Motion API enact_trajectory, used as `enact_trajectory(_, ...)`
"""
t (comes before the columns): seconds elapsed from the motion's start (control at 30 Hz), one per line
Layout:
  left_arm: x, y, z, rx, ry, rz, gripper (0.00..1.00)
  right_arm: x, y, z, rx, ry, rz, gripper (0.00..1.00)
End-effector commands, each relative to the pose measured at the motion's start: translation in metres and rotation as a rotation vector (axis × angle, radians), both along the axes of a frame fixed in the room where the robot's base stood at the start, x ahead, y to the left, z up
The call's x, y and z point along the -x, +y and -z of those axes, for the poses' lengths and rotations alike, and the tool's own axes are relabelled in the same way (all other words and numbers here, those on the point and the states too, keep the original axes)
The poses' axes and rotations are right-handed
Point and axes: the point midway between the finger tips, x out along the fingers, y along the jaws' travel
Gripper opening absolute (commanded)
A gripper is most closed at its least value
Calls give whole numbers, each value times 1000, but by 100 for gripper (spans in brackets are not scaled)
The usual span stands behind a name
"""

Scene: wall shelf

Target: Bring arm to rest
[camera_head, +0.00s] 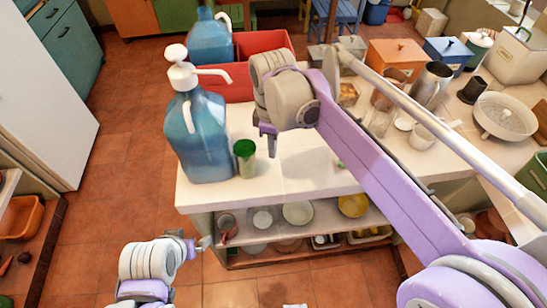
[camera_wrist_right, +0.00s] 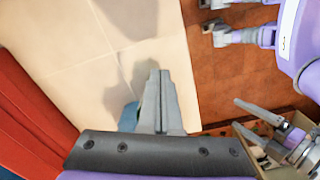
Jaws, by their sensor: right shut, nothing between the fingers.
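My right gripper (camera_head: 268,145) hangs above the white counter (camera_head: 310,185), to the right of the green-lidded jar. Its fingers are together and empty. They also point over the pale surface in the right wrist view (camera_wrist_right: 161,80). My right arm reaches in from the lower right, across the counter. My left gripper (camera_head: 203,244) is low at the front left, over the floor and in front of the counter's lower shelf. Its fingertips are too small to show whether they are open.
A blue pump bottle (camera_head: 205,140) and a green-lidded jar (camera_head: 244,165) stand near the counter's left end. A second blue bottle (camera_head: 209,40) and a red crate (camera_head: 262,42) are behind. Mugs and canisters crowd the right. Floor (camera_head: 125,150) is clear at left.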

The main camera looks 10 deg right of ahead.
Motion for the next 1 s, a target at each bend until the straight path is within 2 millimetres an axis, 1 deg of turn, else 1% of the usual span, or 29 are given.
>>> enact_trajectory(0.03, 0, 0, -1, 0, 0, 0, 99, 0, 0, -6, 0, 0, 0, 0)
enact_trajectory(0.13, 0, 0, -1, 0, 0, 0, 99, 0, 0, -12, 0, 0, 0, 0)
enact_trajectory(0.37, 0, 0, -1, 0, 0, 0, 99, 1, 0, -14, 0, 0, 1, 0)
enact_trajectory(0.47, 0, 0, -1, 0, 0, 0, 99, 5, -5, -13, -3, -12, 32, 0)
enact_trajectory(0.53, 0, 0, -1, 0, -1, 0, 99, 13, -16, -10, -10, -34, 95, 0)
enact_trajectory(0.57, 0, 0, -1, 0, -1, 0, 99, 18, -22, -8, -15, -48, 136, 0)
enact_trajectory(0.67, 0, 0, -2, 0, -1, 0, 99, 42, -46, 3, -42, -110, 312, 0)
enact_trajectory(0.7, -1, 0, -2, 0, -1, 0, 99, 53, -57, 10, -57, -140, 397, 0)
enact_trajectory(0.77, -1, 0, -3, 0, -1, 0, 99, 72, -72, 22, -82, -185, 525, 0)
enact_trajectory(0.9, -1, 0, -3, 0, -2, 0, 99, 115, -102, 53, -154, -283, 810, 0)
enact_trajectory(1.0, -1, 0, -4, 0, -2, 0, 99, 140, -117, 76, -205, -339, 977, 0)
